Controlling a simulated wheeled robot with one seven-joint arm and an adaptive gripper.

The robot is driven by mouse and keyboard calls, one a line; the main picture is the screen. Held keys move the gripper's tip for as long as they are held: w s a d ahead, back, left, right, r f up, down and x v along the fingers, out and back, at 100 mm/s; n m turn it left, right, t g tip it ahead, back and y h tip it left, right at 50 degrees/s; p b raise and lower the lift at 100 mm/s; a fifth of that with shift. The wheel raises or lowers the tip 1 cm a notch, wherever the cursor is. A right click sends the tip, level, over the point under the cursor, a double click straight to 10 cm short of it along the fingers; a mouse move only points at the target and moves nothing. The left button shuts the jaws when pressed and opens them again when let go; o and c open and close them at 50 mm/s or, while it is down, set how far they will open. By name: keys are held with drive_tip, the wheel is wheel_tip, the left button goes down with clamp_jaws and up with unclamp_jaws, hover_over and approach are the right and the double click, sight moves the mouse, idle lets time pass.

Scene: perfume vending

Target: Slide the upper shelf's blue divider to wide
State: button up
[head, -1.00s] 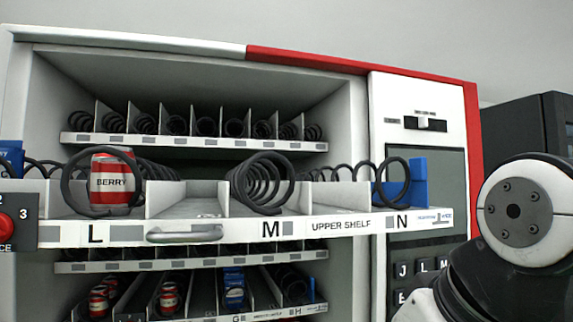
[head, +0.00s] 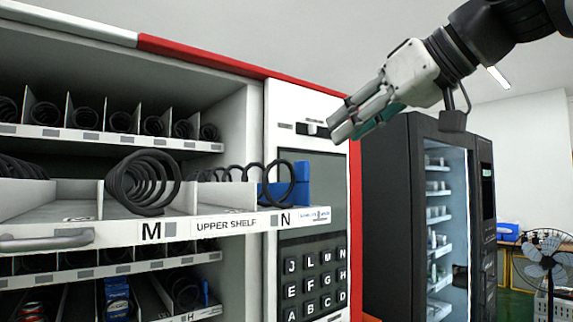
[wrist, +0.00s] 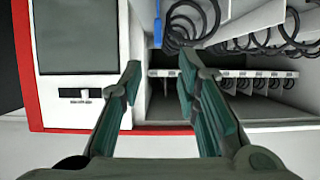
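The pulled-out upper shelf (head: 240,223) carries wire coils above the labels M and N. The blue divider (head: 292,183) stands upright at the shelf's right end, partly behind the N coil (head: 279,183). A narrow blue piece (wrist: 157,25) shows beside a coil in the wrist view, probably this divider. My gripper (head: 340,124) is up and to the right of the divider, clear of it, by the control panel's upper right edge. In the wrist view my gripper (wrist: 160,66) has its two fingers spread with nothing between them.
A slide switch (head: 318,130) sits on the panel above a dark screen (head: 314,176) and keypad (head: 312,275). A shelf handle (head: 45,241) juts out at left. A dark cabinet (head: 390,220) stands at right.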

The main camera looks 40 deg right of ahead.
sight(302, 163)
drive_tip(key=x, duration=0.6)
drive_tip(key=p+x, duration=0.1)
drive_tip(key=x, duration=0.6)
drive_tip(key=shift+w+d+r, duration=0.15)
drive_tip(key=shift+w, duration=0.15)
drive_tip(key=shift+c, duration=0.6)
clamp_jaws()
